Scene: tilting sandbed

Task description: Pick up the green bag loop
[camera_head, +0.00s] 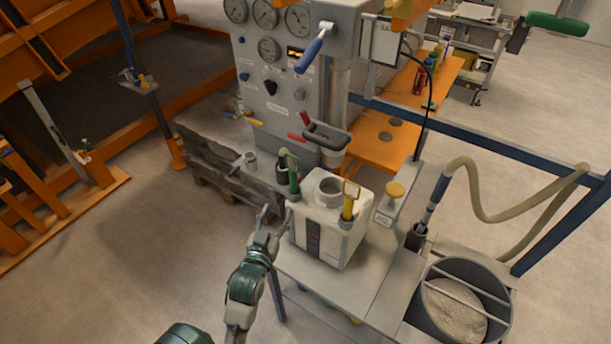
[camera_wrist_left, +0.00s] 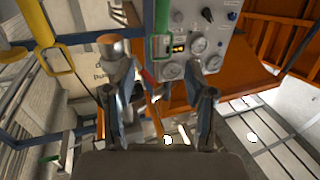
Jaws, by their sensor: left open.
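The green bag loop (camera_head: 293,174) stands upright at the back left corner of a white box-shaped unit (camera_head: 322,232) on a grey bench. In the left wrist view the green loop (camera_wrist_left: 162,36) shows above the middle, beyond the fingers. My left gripper (camera_head: 266,218) is just left of the white unit, below and left of the loop. In the left wrist view my left gripper (camera_wrist_left: 158,98) is open, with its two fingers apart and no object held between them. My right gripper is not in view.
A yellow loop (camera_head: 350,199) stands on the unit's right side. A gauge panel (camera_head: 275,75) with a blue-handled lever (camera_head: 314,49) rises behind. A dark-handled part (camera_head: 327,135) is close behind the loop. A round bin (camera_head: 465,300) and hose are at the right.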

